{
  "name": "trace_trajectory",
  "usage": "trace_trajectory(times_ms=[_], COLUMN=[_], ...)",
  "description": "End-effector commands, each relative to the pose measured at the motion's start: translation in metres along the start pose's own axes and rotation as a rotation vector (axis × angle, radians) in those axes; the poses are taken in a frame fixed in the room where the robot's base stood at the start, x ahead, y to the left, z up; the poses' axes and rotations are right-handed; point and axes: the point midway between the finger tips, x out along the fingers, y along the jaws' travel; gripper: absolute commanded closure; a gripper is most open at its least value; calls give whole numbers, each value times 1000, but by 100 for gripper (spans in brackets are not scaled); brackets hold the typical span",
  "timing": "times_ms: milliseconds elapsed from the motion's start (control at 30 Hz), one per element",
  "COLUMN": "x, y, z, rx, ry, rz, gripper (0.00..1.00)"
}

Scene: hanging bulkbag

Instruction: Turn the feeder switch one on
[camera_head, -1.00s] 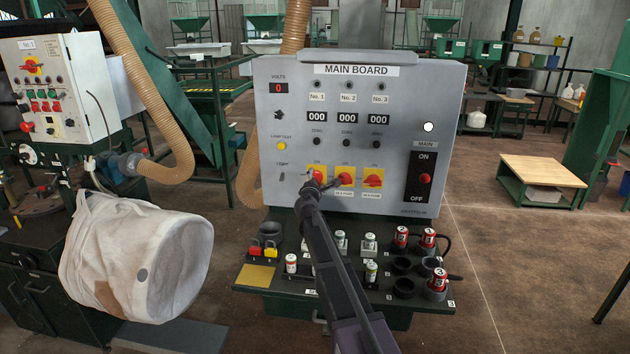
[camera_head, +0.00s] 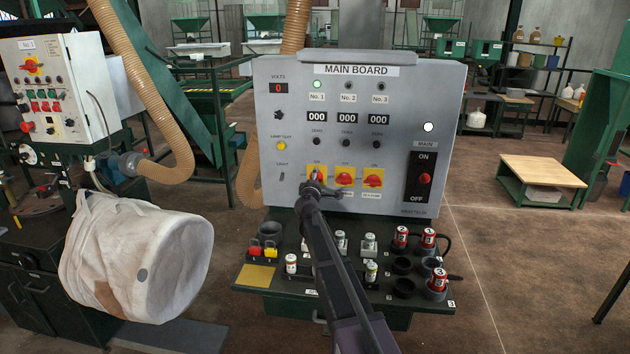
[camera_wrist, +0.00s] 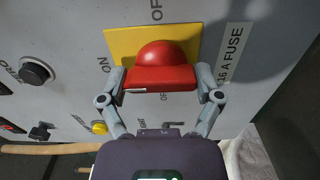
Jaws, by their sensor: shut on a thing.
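Feeder switch one is a red rotary knob on a yellow plate (camera_head: 311,168) under the No. 1 column of the grey main board (camera_head: 290,155). In the wrist view the red knob (camera_wrist: 165,58) has a bar-shaped handle, with a small white mark near its left end. An ON label is left of the plate. My gripper (camera_head: 317,186) is at this switch and partly hides it. In the wrist view my gripper (camera_wrist: 160,78) is shut on the knob, one finger at each end of the handle. The No. 1 lamp (camera_head: 316,84) glows green.
Two like switches, the second (camera_head: 345,176) and third (camera_head: 373,178), sit close to the right. The red main switch (camera_head: 424,178) is farther right. A white bag (camera_head: 130,260) hangs at left.

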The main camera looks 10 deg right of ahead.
Motion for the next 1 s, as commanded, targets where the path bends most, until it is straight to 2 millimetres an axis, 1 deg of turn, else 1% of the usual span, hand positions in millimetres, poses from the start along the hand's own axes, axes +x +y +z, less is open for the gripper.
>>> trace_trajectory(times_ms=[200, 233, 267, 300, 767, 867, 1000], x=[2, 2, 2, 2, -1, -5, -16], y=[0, 0, 0, 0, 0, 0, 0], z=[-1, -1, -1, -1, 0, 0, 0], rx=[1, 1, 1, 1, 0, 0, 0], ry=[1, 1, 1, 1, 0, 1, 1], rz=[0, 0, 0, 0, 0, 0, 0], gripper=[65, 14, 5, 0, 0, 0, 0])
